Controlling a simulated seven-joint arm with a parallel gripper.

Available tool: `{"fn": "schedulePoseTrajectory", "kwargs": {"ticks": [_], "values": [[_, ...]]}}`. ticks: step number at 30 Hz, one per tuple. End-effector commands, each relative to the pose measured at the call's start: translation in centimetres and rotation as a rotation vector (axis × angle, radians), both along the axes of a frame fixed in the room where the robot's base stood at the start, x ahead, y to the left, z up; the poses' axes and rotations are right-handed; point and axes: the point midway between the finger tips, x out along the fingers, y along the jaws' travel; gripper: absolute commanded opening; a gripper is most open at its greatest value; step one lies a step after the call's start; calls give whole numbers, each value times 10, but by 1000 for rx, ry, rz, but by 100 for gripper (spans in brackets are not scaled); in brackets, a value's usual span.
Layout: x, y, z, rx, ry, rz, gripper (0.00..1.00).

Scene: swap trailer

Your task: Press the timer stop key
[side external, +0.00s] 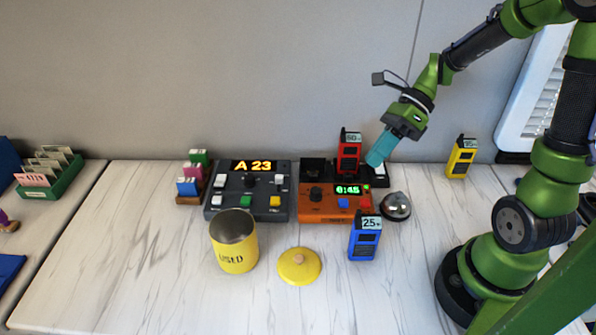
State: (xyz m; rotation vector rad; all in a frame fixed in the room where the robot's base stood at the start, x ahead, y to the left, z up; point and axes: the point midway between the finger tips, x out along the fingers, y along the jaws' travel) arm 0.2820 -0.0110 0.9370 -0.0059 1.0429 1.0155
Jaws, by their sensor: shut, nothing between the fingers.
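The timer is an orange box (311,213) on the table, in the middle of the side external view. It has a lit green display (348,189), a dark knob (316,194), a blue key (343,203) and a red key (365,202). I cannot read any key label. My gripper (376,161) is shut and empty, a teal-tipped end pointing down. It is above and behind the timer's right side, just right of a red handset (348,154), and appears apart from the keys.
A silver bell (396,206) stands right of the timer. A blue handset (365,239) stands in front. A grey panel (282,214) reading A 23 is at left. A yellow canister (233,255), its lid (299,266) and a yellow handset (461,158) stand around.

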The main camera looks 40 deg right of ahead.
Motion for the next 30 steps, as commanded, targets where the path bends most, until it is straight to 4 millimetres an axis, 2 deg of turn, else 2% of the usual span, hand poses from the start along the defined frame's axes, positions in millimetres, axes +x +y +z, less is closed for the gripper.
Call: {"fn": "schedulePoseTrajectory", "kwargs": {"ticks": [6, 17, 23, 30], "values": [[1, 5, 6, 42, 74, -78, 0], [0, 5, 3, 39, 73, -75, 0], [0, 5, -14, 41, 76, -75, 0], [0, 5, -49, 40, 77, -75, 0]]}}
